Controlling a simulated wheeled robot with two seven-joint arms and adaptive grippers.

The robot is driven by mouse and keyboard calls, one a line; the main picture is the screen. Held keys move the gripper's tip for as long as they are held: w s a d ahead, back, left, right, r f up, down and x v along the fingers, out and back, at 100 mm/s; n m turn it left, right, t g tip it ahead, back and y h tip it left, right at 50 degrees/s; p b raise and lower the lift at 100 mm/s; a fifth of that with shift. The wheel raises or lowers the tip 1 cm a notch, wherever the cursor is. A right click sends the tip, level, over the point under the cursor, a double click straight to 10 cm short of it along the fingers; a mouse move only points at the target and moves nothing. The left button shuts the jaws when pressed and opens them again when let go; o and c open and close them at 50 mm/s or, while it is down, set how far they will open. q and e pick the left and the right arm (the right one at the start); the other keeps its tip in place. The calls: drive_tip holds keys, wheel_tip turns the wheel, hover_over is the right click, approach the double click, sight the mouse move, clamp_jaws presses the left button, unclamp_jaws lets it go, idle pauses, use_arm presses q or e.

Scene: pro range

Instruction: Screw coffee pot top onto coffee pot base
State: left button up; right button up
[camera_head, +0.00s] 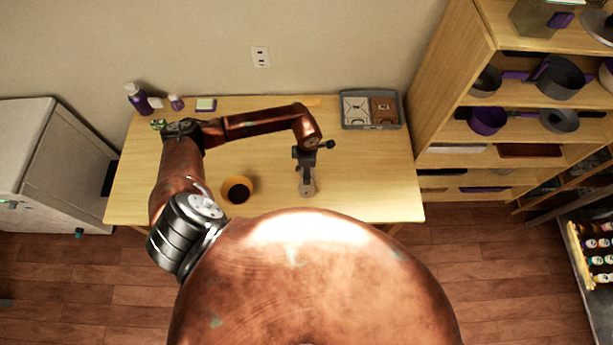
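My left arm comes in from the left and reaches across the wooden table (370,180). Its gripper (306,185) points down over the middle of the table. The grey fingers are small and seen from above, so I cannot tell whether they are open or hold something. A round yellow container (237,190) with a dark inside stands on the table left of the gripper, apart from it. I cannot clearly make out a coffee pot top or base. My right gripper is not in view. A large copper part of my body hides the area in front of the table.
A grey tray (371,126) with packets is at the table's back right. A purple bottle (139,98), a smaller bottle (176,102) and a sponge-like block (206,105) stand at the back left. A shelf (450,65) with pans borders the right. The table's right part is clear.

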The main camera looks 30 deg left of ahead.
use_arm(q)
drive_tip(key=c, duration=0.9)
drive_tip(key=shift+f+m+b, duration=0.1)
drive_tip(key=shift+m+b, duration=0.6)
drive_tip(key=shift+b, duration=0.05)
drive_tip(key=shift+m+b, duration=1.2)
drive_tip(key=shift+m, duration=0.1)
drive_tip(key=shift+m+b, duration=0.75)
drive_tip(key=shift+m, duration=0.05)
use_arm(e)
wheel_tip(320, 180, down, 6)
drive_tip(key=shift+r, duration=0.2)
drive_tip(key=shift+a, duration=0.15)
